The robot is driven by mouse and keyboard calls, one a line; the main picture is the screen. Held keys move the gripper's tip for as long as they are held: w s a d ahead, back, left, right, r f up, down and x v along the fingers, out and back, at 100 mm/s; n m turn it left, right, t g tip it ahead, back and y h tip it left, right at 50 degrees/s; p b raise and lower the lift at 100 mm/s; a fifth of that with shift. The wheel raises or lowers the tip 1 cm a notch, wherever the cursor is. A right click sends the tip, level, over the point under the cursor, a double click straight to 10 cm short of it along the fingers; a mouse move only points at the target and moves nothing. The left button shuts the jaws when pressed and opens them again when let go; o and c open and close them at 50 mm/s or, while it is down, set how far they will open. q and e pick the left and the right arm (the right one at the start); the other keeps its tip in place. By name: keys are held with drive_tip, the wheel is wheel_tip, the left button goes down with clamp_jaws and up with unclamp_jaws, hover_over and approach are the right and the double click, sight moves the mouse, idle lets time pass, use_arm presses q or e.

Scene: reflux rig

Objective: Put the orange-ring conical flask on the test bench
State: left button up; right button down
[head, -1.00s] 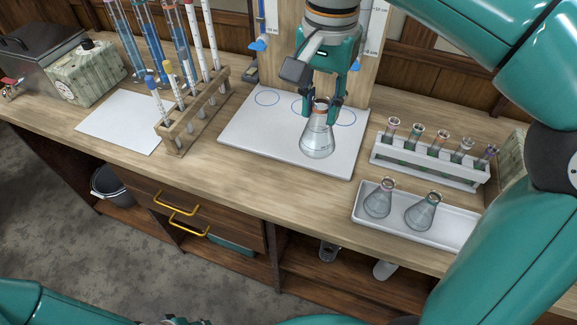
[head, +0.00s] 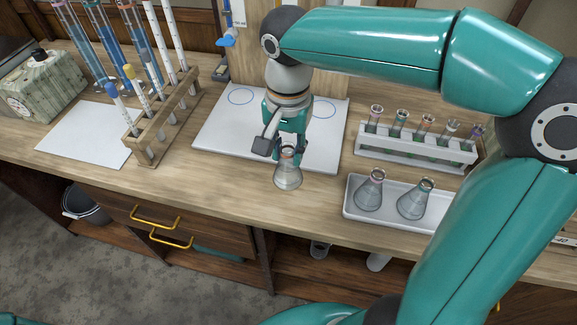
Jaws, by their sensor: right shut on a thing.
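A clear conical flask (head: 288,177) with an orange-looking ring at its neck hangs upright in my right gripper (head: 289,147). The gripper is shut on its neck, and the arm comes in from the right. The flask overlaps the front edge of the white board (head: 215,135) with blue circles; it seems held up, though its exact height is hard to tell. The wooden bench top (head: 215,185) shows bare in front of the board. My left gripper is out of view.
A white tray (head: 350,213) with two conical flasks (head: 369,192) (head: 414,200) stands right of the held flask. Behind it is a white rack (head: 400,150) of test tubes. A wooden rack (head: 160,118) and a white sheet (head: 85,135) lie left. Bare bench lies in front of the board.

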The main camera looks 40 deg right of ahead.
sight(288, 166)
drive_tip(key=shift+f, duration=2.6)
drive_tip(key=c, duration=0.9)
unclamp_jaws()
drive_tip(key=shift+o, duration=0.2)
drive_tip(key=shift+r, duration=0.15)
wheel_tip(288, 166, up, 12)
drive_tip(key=shift+f+p, duration=0.1)
drive_tip(key=shift+p, duration=0.4)
